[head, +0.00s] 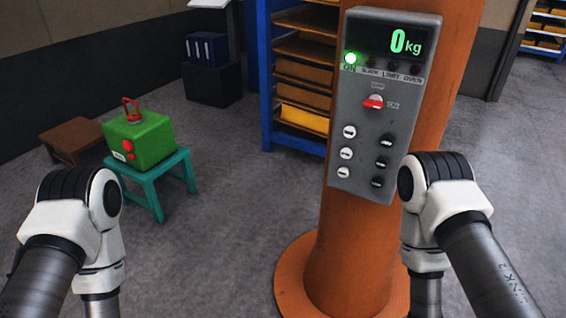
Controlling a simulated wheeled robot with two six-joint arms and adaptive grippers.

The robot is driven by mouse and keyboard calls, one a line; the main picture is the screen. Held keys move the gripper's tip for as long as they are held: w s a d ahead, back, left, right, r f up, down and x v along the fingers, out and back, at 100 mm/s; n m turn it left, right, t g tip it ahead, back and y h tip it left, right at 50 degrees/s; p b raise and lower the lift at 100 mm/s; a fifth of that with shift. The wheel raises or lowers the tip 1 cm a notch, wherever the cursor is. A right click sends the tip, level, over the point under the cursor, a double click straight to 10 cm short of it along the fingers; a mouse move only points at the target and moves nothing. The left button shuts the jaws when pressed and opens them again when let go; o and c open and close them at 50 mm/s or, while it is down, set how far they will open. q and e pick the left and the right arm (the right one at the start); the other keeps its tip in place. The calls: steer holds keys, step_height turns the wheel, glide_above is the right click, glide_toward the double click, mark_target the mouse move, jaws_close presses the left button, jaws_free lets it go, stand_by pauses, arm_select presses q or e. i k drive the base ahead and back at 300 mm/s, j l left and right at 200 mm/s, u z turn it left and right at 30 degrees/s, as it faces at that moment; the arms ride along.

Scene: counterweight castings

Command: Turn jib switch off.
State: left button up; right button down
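The jib switch is a red lever (373,102) on the grey control panel (358,180), which is mounted on an orange column (415,100). The lever points to the right side, towards a label that reads ON. The panel's display (400,42) reads 0 kg in green. A green lamp (351,58) labelled ON is lit; the lamps beside it are dark. Several round white and black buttons sit on the lower panel. My two arms show at the lower left and lower right, apart from the panel. Both grippers are out of the frame.
A blue shelf rack (266,80) stands behind the column. The floor between is clear.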

mark_target(375, 101)
steer(key=k+j+z, duration=0.15)
steer(key=j+z, duration=0.2)
steer(key=k+j+z, duration=0.2)
steer(key=j+z, duration=0.2)
steer(key=k+j+z, duration=0.35)
steer(key=i+j, duration=0.05)
steer(key=i, duration=0.05)
